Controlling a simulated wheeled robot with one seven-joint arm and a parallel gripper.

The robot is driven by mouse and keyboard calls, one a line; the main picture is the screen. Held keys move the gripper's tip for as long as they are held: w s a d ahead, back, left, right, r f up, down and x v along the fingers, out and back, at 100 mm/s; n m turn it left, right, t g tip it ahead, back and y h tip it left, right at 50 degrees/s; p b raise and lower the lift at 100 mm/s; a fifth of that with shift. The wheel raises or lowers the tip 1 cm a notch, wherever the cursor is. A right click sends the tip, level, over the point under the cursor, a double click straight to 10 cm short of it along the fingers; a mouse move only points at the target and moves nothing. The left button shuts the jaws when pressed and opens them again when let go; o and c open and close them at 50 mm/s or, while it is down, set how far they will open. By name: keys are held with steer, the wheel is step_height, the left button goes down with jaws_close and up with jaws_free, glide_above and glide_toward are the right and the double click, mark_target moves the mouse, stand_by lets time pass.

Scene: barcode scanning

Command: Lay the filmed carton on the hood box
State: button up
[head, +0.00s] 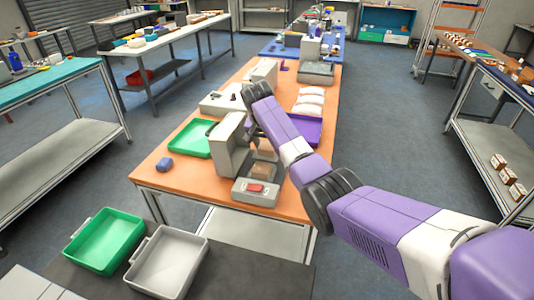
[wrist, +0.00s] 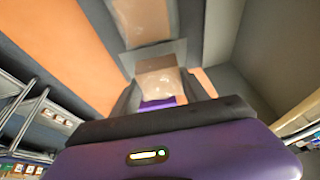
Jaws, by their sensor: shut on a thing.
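The filmed carton (wrist: 160,84), a small brown box with a shiny clear wrap, is between the fingers of my gripper (wrist: 165,90) in the wrist view. My gripper is shut on it. In the head view my arm reaches down to the beige-grey hood box (head: 230,146) on the orange table, and my gripper (head: 264,150) is beside its right side. The hood box stands upright, with a low grey base in front. A brown face (head: 262,170) shows above that base. A second brown patch (wrist: 140,20) shows beyond the carton in the wrist view.
The grey base carries a red patch (head: 255,188). A green tray (head: 192,139) lies left of the hood box, a purple tray (head: 303,131) to its right behind my arm. The orange table's front left (head: 180,182) is clear.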

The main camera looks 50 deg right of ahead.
mark_target(267, 153)
steer(key=shift+f, duration=2)
steer(key=shift+f, duration=0.1)
steer(key=o, duration=1.6)
steer(key=shift+r, duration=0.25)
steer(key=v, duration=1.1)
steer(key=shift+a+r+b, duration=0.2)
steer(key=shift+r+b, duration=0.1)
steer(key=shift+r, duration=0.1)
